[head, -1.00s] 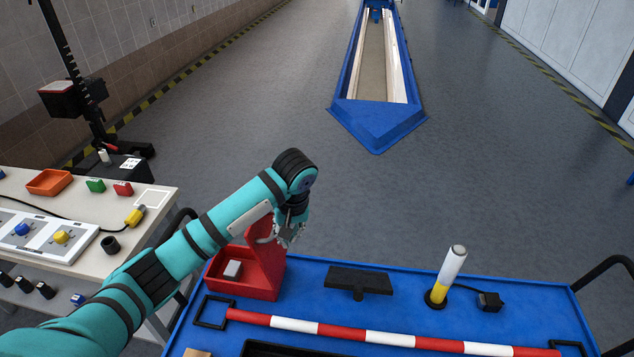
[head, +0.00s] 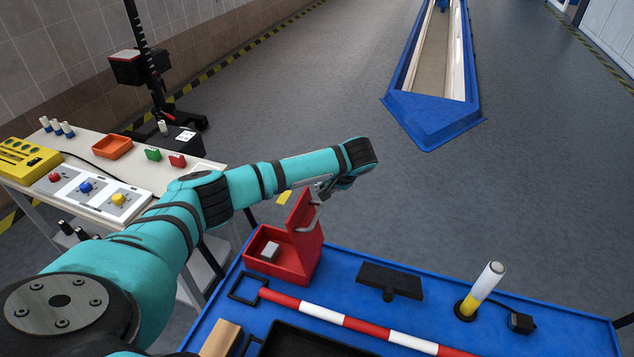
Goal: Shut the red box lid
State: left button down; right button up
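The red box (head: 292,271) stands at the back left corner of the blue table. Its red lid (head: 305,238) is raised and stands steeply up at the right side of the box. A small white block (head: 270,250) lies inside the open box. My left gripper (head: 317,204) is at the upper part of the raised lid, with its grey fingers close to or touching the lid's top. I cannot tell contact for sure, nor how far apart the fingers are. My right gripper is out of view.
The blue table (head: 420,318) also holds a black plate on a stand (head: 390,279), a white and yellow cylinder (head: 484,290), a red-white bar (head: 361,326) and a black tray (head: 300,343). A pale workbench (head: 95,165) with switches stands at left.

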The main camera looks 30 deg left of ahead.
pick_arm(q)
jog(key=shift+s+a+f, duration=0.1)
jog(key=shift+s+a, duration=0.1)
jog(key=shift+a, duration=0.45)
jog(key=shift+s+a+f, duration=0.1)
jog(key=shift+s+a, duration=0.05)
jog(key=shift+a, duration=0.45)
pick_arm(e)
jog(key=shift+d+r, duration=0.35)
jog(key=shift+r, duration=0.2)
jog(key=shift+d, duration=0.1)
